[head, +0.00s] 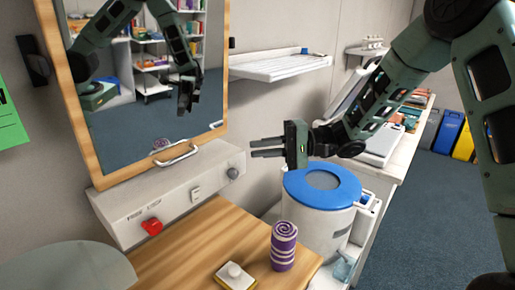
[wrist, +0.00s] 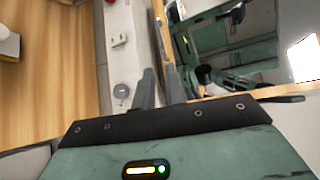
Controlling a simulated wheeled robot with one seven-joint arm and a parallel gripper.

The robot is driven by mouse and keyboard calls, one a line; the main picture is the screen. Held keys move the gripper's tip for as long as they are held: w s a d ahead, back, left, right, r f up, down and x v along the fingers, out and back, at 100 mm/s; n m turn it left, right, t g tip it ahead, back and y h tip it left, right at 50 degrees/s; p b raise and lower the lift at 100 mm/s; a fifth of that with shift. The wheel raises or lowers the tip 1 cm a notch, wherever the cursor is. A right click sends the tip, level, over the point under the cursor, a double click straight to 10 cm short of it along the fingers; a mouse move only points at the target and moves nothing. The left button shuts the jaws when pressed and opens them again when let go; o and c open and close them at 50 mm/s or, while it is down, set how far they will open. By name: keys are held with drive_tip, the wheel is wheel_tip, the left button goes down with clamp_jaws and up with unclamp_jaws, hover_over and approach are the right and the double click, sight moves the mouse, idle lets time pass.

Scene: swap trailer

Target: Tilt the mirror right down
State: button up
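The mirror (head: 140,85) has a wooden frame and hangs at the left above a pale wall panel. It reflects shelves and my arm. A pale bar handle (head: 178,156) is at its bottom edge. My gripper (head: 252,147) is to the right of the handle and apart from it, with its fingers pointing left toward the mirror. The fingers are parallel with a gap between them and nothing held. In the wrist view, the mirror (wrist: 225,40) is at the right and the handle (wrist: 158,28) shows beyond the fingertips.
The panel (head: 130,206) below the mirror carries a red switch (head: 152,226) and a dark knob (head: 233,173). A wooden tabletop (head: 190,245) holds a purple striped cylinder (head: 284,248) and a butter-like block (head: 235,277). A blue-lidded bin (head: 320,188) stands below my gripper.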

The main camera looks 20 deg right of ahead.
drive_tip(key=shift+a+r+t, duration=0.15)
drive_tip(key=shift+a+t, duration=0.1)
drive_tip(key=shift+t, duration=0.05)
clamp_jaws()
drive_tip(key=m+t+h+p, duration=0.1)
drive_tip(key=m+t+h, duration=0.7)
drive_tip(key=t, duration=0.1)
approach(214, 133)
drive_tip(key=x, duration=0.3)
drive_tip(key=f+x, duration=0.1)
drive_tip(key=x, duration=0.3)
drive_tip(key=shift+s+f, duration=0.15)
drive_tip(key=shift+s, duration=0.05)
drive_tip(key=x, duration=0.2)
drive_tip(key=r+b+x, duration=0.1)
drive_tip(key=x, duration=0.1)
drive_tip(key=shift+w+f, duration=0.15)
drive_tip(key=shift+w, duration=0.05)
drive_tip(key=shift+w+a+r, duration=0.1)
drive_tip(key=shift+a+r, duration=0.05)
drive_tip(key=shift+r, duration=0.05)
